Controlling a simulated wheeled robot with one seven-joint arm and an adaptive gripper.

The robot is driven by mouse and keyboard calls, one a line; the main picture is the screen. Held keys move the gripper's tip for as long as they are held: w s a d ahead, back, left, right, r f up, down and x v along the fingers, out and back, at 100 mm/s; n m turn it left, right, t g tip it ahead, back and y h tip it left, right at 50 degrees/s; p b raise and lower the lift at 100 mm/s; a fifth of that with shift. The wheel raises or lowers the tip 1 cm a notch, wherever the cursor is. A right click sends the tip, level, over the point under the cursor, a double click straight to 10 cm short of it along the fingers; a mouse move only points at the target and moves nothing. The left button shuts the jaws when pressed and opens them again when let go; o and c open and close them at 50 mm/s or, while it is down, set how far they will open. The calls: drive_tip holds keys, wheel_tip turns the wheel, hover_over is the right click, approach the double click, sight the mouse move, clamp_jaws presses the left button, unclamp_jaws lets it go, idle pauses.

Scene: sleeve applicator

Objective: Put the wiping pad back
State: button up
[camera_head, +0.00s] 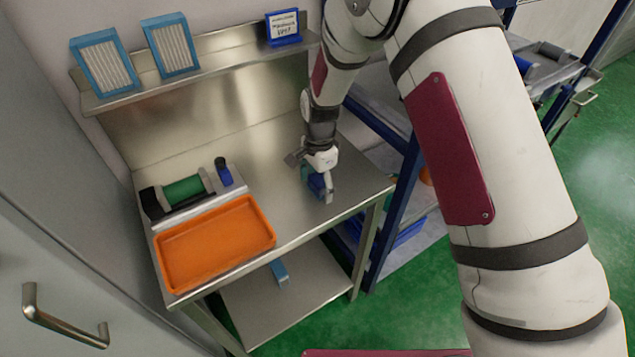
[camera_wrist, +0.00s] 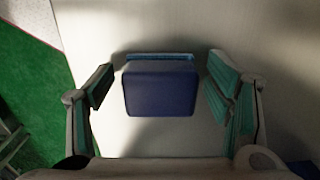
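A blue block (camera_wrist: 160,90) with a lighter blue strip along its far edge, which looks like the wiping pad, is between my gripper's fingers in the wrist view. In the head view the blue block (camera_head: 316,184) is at the right end of the steel bench (camera_head: 285,190), partly hidden by the gripper. My gripper (camera_wrist: 160,85) is open around it, with a gap visible on each side. It also shows in the head view (camera_head: 312,174), pointing down at the bench top.
An orange tray (camera_head: 215,243) lies at the bench's front left. Behind it is a fixture with a green roller (camera_head: 183,190) and a blue cylinder (camera_head: 223,172). A wall shelf (camera_head: 205,68) holds blue-framed items. A blue rack (camera_head: 392,210) stands right of the bench. The middle of the bench is clear.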

sight(319, 179)
wheel_tip(319, 179, up, 11)
drive_tip(key=shift+w+d+r+b, duration=0.1)
drive_tip(key=shift+d+b, duration=0.05)
drive_tip(key=shift+b, duration=0.5)
drive_tip(key=s+d+r+n+t, duration=0.1)
drive_tip(key=s+d+r+n, duration=0.2)
drive_tip(key=s+d+r, duration=0.5)
drive_tip(key=s+d+r+n+t, duration=0.2)
drive_tip(key=d+r, duration=0.2)
drive_tip(key=r, duration=0.7)
drive_tip(key=s+d+r+n+t, duration=0.1)
drive_tip(key=s+d+r+n, duration=0.1)
drive_tip(key=s, duration=0.6)
drive_tip(key=s+d+r+n+t, duration=0.1)
drive_tip(key=s+d+r+n, duration=0.1)
drive_tip(key=s+d+n, duration=0.2)
drive_tip(key=s+d, duration=0.2)
drive_tip(key=s, duration=0.2)
drive_tip(key=shift+s+d+t, duration=0.15)
drive_tip(key=shift+s+t, duration=0.1)
drive_tip(key=shift+t, duration=0.15)
